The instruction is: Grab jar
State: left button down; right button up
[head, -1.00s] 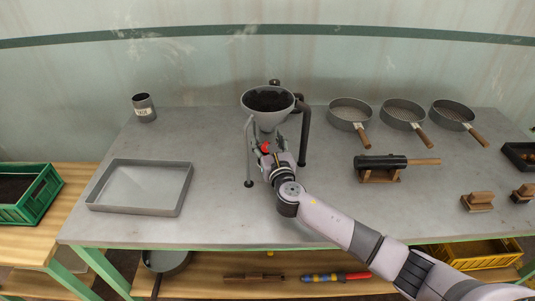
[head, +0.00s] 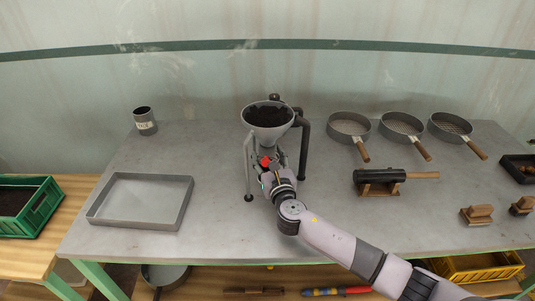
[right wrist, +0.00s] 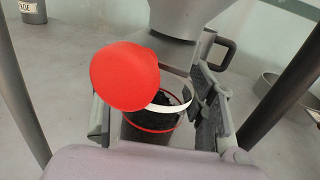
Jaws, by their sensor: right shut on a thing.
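The jar (right wrist: 152,132) stands under the funnel, with dark granular contents, a pale rim and a red band. A round red piece (right wrist: 125,77), perhaps its lid, covers part of its top in the right wrist view; it also shows as a red spot in the head view (head: 265,162). My right gripper (head: 270,166) is shut on the jar, with one finger on each side in the right wrist view (right wrist: 158,118). The jar's lower part is hidden by my gripper. My left gripper is not in view.
A shallow tray (head: 140,227) lies left, a labelled cup (head: 145,127) back left.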

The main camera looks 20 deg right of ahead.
jog(key=shift+s+r+p, duration=0.15)
jog(key=shift+s+p, duration=0.2)
jog(key=shift+s, duration=0.5)
jog(key=s+p, duration=0.1)
jog(key=s, duration=0.4)
jog(key=s+p, duration=0.2)
jog(key=s, duration=0.4)
jog(key=s+a+p, duration=0.1)
jog(key=s, duration=0.5)
jog(key=shift+s, duration=0.1)
jog(key=s+a, duration=0.1)
jog(key=s, duration=2.4)
jog(key=shift+p, duration=0.4)
